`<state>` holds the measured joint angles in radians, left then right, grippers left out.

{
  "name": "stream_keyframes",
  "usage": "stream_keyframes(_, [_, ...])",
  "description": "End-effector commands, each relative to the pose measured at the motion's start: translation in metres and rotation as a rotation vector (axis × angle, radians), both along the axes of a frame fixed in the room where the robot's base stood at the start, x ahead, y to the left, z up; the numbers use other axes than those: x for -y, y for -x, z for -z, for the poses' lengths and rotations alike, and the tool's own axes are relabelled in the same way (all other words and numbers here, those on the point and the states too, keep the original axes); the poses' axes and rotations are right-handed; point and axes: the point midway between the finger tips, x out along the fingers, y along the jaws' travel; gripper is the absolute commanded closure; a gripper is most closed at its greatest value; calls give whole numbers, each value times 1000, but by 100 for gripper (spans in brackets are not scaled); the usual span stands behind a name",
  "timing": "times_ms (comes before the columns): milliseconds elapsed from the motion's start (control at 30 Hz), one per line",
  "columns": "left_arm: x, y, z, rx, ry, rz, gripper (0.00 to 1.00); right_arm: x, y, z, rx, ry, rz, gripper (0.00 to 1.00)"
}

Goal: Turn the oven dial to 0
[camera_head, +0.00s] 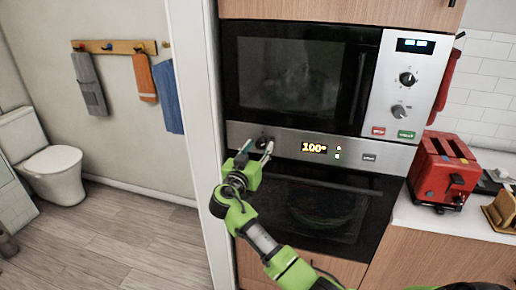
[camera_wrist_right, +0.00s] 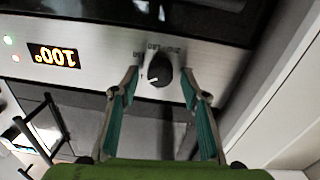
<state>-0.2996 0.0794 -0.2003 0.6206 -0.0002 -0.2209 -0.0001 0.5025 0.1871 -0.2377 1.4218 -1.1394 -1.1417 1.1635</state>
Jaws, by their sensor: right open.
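The oven dial (camera_head: 263,143) is a small dark knob at the left of the oven's steel control panel (camera_head: 290,143). The oven display (camera_head: 314,147) reads 100° in orange. My right gripper (camera_head: 257,148) is open in front of the dial. In the wrist view its two fingers (camera_wrist_right: 160,84) stand one on each side of the dial, with gaps visible. Whether the fingertips reach the panel, I cannot tell. My left gripper is not in view.
A microwave (camera_head: 295,75) with two knobs is above the oven. The dark oven door (camera_head: 320,207) is below the panel. A white wall edge (camera_head: 195,90) is close on the left. A red toaster (camera_head: 443,170) stands on the counter to the right.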

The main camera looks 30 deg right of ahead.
Motion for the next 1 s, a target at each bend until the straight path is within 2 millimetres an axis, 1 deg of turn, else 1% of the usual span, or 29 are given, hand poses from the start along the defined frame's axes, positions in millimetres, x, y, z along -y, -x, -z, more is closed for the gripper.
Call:
stream_keyframes(33, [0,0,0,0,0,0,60,0,0,0,0,0,0,66])
stream_keyframes(133, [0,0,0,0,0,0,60,0,0,0,0,0,0,92])
stream_keyframes(167, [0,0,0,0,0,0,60,0,0,0,0,0,0,97])
stream_keyframes(567, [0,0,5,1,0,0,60,0,0,2,-35,28,0,97])
stream_keyframes(767, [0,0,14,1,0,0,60,-1,0,3,-122,103,1,97])
stream_keyframes(1000, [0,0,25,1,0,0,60,-1,0,3,-284,242,0,97])
